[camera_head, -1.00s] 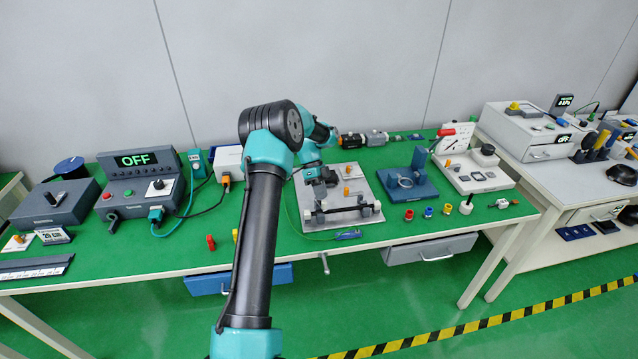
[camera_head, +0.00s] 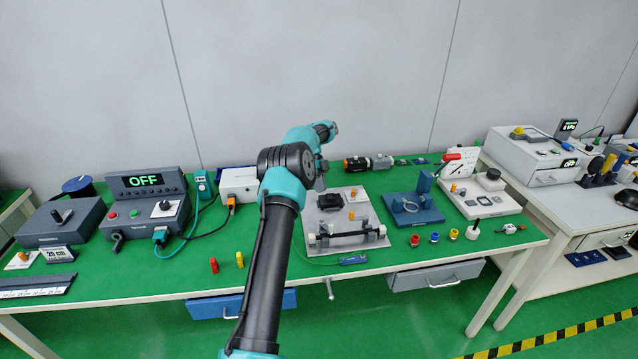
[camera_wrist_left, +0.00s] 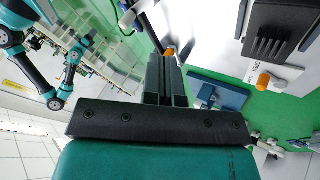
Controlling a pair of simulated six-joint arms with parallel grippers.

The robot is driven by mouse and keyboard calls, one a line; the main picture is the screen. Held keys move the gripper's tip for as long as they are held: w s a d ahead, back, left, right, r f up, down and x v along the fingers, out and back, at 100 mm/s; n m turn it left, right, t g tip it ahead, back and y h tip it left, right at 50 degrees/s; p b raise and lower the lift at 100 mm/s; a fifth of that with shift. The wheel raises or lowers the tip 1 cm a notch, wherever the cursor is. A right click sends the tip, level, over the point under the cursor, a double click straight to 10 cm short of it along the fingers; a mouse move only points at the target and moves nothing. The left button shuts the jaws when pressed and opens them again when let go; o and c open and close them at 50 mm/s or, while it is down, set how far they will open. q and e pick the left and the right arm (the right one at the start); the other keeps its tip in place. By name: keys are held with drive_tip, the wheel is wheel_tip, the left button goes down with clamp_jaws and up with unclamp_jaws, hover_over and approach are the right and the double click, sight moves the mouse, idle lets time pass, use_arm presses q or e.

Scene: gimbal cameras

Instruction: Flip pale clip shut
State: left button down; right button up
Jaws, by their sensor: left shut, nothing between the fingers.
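A light grey plate (camera_head: 342,212) lies on the green bench and carries a dark bar (camera_head: 348,237) held near its front edge. A pale clip-like piece (camera_head: 322,240) sits at the bar's left end and a grey one (camera_head: 373,235) at its right end. Whether either is flipped open or shut is too small to tell. My left gripper (camera_head: 320,182) is above the rear left of the plate, apart from the clips, partly hidden by my arm. In the left wrist view its fingers (camera_wrist_left: 165,78) are shut and empty. My right gripper is not in view.
A black finned block (camera_head: 330,201) and an orange knob (camera_head: 354,195) sit on the plate. A blue fixture (camera_head: 425,212) stands to its right, a white box (camera_head: 238,183) to its left. A small blue tool (camera_head: 353,260) lies in front.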

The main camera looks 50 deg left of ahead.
use_arm(q)
drive_tip(key=shift+w+a+r, duration=0.1)
drive_tip(key=shift+a+r, duration=0.35)
drive_tip(key=shift+r, duration=0.1)
